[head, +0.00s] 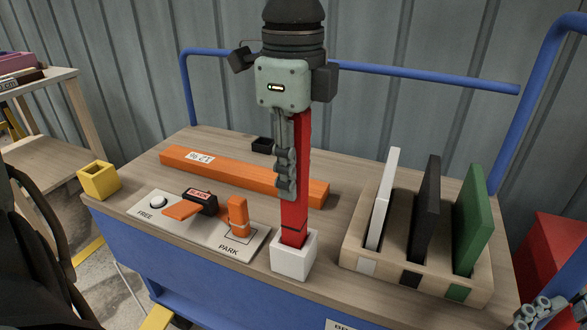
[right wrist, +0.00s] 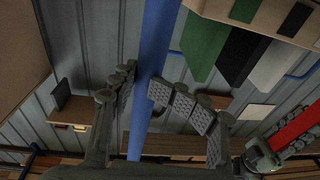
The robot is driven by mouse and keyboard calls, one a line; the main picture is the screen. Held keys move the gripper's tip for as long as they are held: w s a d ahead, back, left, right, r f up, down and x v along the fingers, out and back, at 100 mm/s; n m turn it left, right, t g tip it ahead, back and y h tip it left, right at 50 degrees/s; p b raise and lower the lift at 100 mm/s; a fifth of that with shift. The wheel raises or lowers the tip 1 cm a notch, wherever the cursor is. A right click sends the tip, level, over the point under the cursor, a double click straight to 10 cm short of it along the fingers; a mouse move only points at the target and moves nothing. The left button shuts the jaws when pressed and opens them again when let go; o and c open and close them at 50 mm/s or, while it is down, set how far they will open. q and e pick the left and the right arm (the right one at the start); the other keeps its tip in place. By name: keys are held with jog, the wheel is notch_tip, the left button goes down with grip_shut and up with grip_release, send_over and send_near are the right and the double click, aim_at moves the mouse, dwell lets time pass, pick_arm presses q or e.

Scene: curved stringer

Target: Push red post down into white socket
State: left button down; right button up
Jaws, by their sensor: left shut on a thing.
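The red post (head: 299,185) stands nearly upright, its lower end inside the mouth of the white socket (head: 293,262). A dark line crosses the post a little above the socket rim. My left gripper (head: 287,185) points down and is shut on the red post from its left side, well above the socket. The post also shows at the right edge of the right wrist view (right wrist: 301,122). The part of the post inside the socket is hidden. My right gripper (head: 545,312) is at the bottom right corner; its fingers (right wrist: 145,92) are apart with nothing between them.
A wooden rack (head: 410,265) with white, black and green panels stands right of the socket. A FREE/PARK plate (head: 170,222) with an orange lever is to the left. A long orange bar (head: 240,175) lies behind. Blue rails (head: 430,78) border the cart.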

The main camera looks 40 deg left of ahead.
aim_at(577, 271)
jog(key=shift+r, duration=0.3)
jog(key=shift+s+a+r+t+y, duration=0.2)
jog(key=shift+r+t, duration=0.15)
jog(key=shift+r, duration=0.2)
jog(key=shift+s+a+r+t+y, duration=0.2)
jog(key=shift+r+t, duration=0.15)
jog(key=shift+r, duration=0.2)
jog(key=shift+r+b, duration=0.2)
jog(key=shift+b, duration=0.1)
jog(key=shift+o, duration=0.2)
jog(key=shift+s+a+r+t+y, duration=0.1)
jog(key=shift+s+r+t+y, duration=0.15)
jog(key=shift+r, duration=0.35)
jog(key=shift+s+a+r+t+y, duration=0.15)
jog(key=shift+s+r+t, duration=0.15)
jog(key=shift+r, duration=0.25)
jog(key=shift+s+d+r+t+b, duration=0.1)
jog(key=shift+d+r+t+b, duration=0.1)
jog(key=shift+r+t+b, duration=0.3)
jog(key=shift+c, duration=0.2)
jog(key=shift+r, duration=0.15)
jog(key=shift+s+d+r+t+b, duration=0.25)
jog(key=shift+s+r+t+b, duration=0.1)
jog(key=shift+r+t, duration=0.15)
jog(key=shift+s+d+r+t+y+b, duration=0.25)
jog(key=shift+s+r+t+y+b, duration=0.2)
jog(key=shift+r+t, duration=0.25)
jog(key=shift+s+d+r+t, duration=0.2)
jog(key=shift+s+d+t, duration=0.05)
jog(key=shift+t, duration=0.2)
